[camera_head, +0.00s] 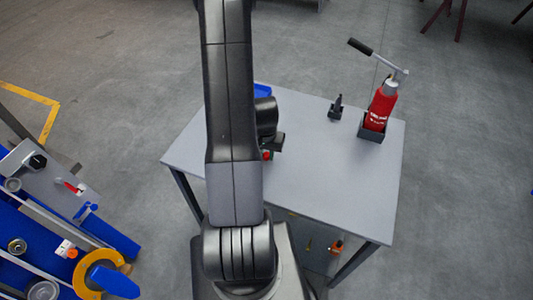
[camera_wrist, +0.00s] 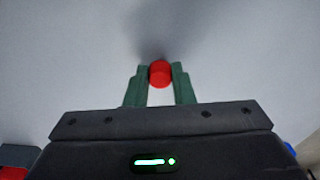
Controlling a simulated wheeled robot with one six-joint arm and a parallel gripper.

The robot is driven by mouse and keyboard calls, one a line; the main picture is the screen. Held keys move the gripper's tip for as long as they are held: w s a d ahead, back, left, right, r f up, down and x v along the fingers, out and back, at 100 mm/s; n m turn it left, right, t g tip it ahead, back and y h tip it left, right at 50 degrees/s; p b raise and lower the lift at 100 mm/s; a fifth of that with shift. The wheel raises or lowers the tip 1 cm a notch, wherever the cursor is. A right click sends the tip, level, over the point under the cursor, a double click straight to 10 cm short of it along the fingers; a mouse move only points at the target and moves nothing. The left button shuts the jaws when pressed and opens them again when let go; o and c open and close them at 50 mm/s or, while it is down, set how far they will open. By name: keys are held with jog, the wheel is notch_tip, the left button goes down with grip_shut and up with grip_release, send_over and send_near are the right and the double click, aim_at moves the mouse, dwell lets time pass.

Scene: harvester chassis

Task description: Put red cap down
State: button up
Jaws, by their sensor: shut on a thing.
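The red cap (camera_wrist: 160,73) is held between the two green fingertips of my gripper (camera_wrist: 161,80) in the wrist view. The grey tabletop (camera_wrist: 70,60) fills the background behind it, with a soft shadow near the cap. In the head view the cap (camera_head: 266,155) shows as a small red spot beside my gripper, over the left part of the grey table (camera_head: 320,165). My arm hides much of that side. Whether the cap touches the tabletop cannot be told.
A red bottle-like tool (camera_head: 380,108) with a lever handle stands in a dark holder at the table's right. A small black object (camera_head: 336,106) stands left of it. A blue object (camera_head: 262,90) is partly hidden behind my arm. The table's middle is clear. Blue machinery (camera_head: 60,240) stands at left.

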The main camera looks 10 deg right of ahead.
jog(key=shift+f, duration=0.35)
jog(key=o, duration=0.9)
jog(key=shift+o, duration=0.2)
notch_tip(320, 180, up, 12)
jog(key=b, duration=0.1)
jog(key=shift+s+a, duration=0.2)
jog(key=shift+s, duration=0.25)
